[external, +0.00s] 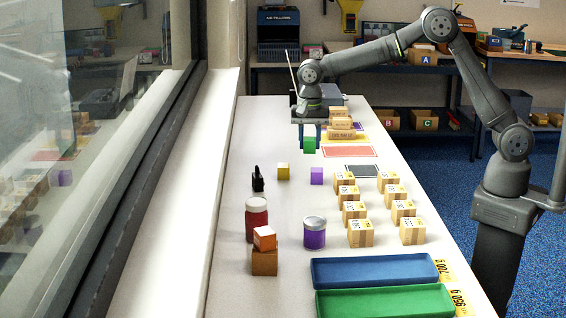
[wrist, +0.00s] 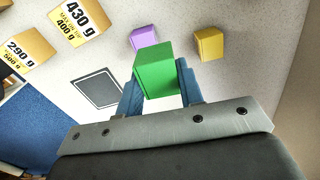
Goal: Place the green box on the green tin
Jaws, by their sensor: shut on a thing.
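The green box (external: 309,144) is held between the blue fingers of my gripper (external: 309,137), in the air over the far part of the white table. In the wrist view the green box (wrist: 158,72) sits between the two fingers (wrist: 161,95). No tin that is clearly green shows in either view. A red jar with a pale lid (external: 256,222) and a purple tin with a grey lid (external: 314,236) stand upright on the table, nearer the camera and well apart from my gripper.
A yellow cube (external: 283,173) and a purple cube (external: 316,176) stand in front of my gripper. A black object (external: 257,181) stands at left. An orange box (external: 264,238) rests on a brown box (external: 264,264). Several cartons (external: 360,234) stand at right; blue (external: 373,285) and green (external: 384,312) trays lie nearest.

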